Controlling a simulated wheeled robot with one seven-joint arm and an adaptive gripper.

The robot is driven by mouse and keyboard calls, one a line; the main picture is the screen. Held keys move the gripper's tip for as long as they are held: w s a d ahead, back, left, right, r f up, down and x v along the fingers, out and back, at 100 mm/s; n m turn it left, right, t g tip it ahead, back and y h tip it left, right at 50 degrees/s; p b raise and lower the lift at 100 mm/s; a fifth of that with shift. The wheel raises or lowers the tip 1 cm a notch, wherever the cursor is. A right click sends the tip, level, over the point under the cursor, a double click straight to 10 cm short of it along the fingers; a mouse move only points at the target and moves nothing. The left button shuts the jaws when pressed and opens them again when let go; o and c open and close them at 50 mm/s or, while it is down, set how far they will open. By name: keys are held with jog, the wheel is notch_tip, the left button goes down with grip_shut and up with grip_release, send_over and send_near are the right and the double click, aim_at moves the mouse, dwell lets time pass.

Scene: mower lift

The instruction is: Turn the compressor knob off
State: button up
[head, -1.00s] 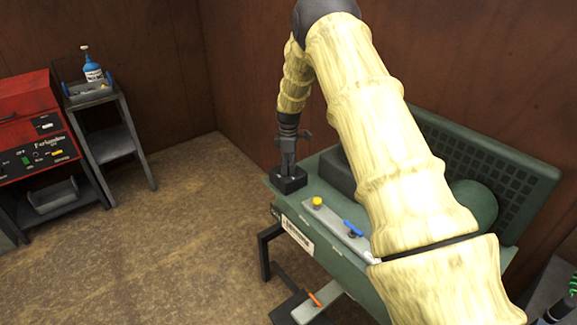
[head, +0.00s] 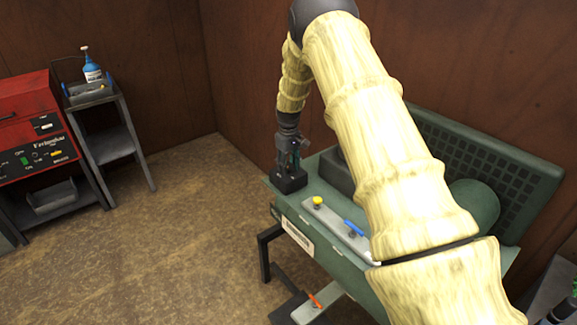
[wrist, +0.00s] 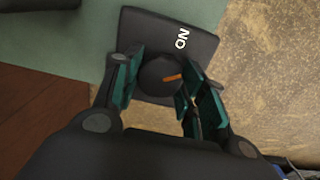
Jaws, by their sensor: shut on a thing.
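The compressor knob (wrist: 160,74) is a round black knob with an orange pointer mark. It sits on a black switch box (wrist: 195,40) with the white word ON on it. In the wrist view my gripper (wrist: 162,85) has its teal-padded fingers on both sides of the knob, shut on it. The orange mark points to the right in that view, not straight at ON. In the head view my gripper (head: 288,172) is down over the box at the left end of the green compressor (head: 310,255), and the knob is hidden.
A panel with a yellow knob (head: 318,201) and a blue lever (head: 354,228) lies right of the box. An orange-handled part (head: 314,299) is lower down. A red machine (head: 35,130) and a grey cart (head: 112,148) stand at left. The floor between is clear.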

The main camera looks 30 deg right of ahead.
aim_at(288, 165)
jog(key=m, duration=0.6)
jog(key=shift+w+r, duration=0.1)
jog(key=shift+w, duration=0.05)
jog(key=shift+d+m, duration=0.1)
jog(key=shift+m, duration=0.3)
jog(key=o, duration=1)
notch_tip(288, 165, up, 12)
jog(key=shift+f, duration=0.1)
dwell(0.6)
